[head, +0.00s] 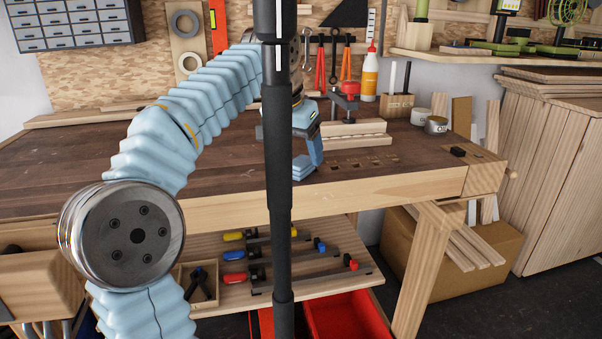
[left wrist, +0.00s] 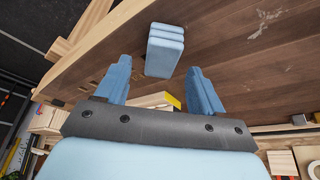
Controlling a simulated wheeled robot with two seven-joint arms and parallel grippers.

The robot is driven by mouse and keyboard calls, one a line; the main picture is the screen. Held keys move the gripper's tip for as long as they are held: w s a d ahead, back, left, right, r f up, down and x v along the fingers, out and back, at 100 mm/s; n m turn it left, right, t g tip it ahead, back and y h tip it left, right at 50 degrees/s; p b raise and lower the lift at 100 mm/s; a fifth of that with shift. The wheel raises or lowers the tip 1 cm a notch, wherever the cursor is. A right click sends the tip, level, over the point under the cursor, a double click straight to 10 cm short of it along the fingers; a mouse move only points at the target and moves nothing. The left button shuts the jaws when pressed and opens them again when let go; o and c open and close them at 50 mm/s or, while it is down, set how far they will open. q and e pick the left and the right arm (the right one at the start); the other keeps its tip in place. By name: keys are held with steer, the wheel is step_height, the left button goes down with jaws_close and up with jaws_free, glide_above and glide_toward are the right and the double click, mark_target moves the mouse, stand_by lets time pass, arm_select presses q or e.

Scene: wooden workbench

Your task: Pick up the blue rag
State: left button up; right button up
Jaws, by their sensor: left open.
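The blue rag (left wrist: 165,52) is a folded, layered light-blue pad on the dark wooden bench top. In the left wrist view it lies just beyond and between the fingertips of my left gripper (left wrist: 158,68). The blue fingers are apart, with nothing between them that I can see held. In the head view my left gripper (head: 309,155) points down over the bench near its front edge, and the rag (head: 302,169) shows low beside a finger. A dark upright bar close to the camera hides part of the gripper. My right gripper is not in view.
A red-topped clamp (head: 346,90) and wooden blocks (head: 350,135) stand behind the gripper. A glue bottle (head: 369,75) stands at the back, and tins (head: 436,125) stand at the right. The bench top left of the gripper (head: 235,170) is clear.

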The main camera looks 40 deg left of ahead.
mark_target(301, 159)
arm_select(q)
steer(key=shift+x, duration=1.2)
steer(key=c, duration=1.1)
step_height(301, 159, up, 10)
steer(key=p, duration=0.4)
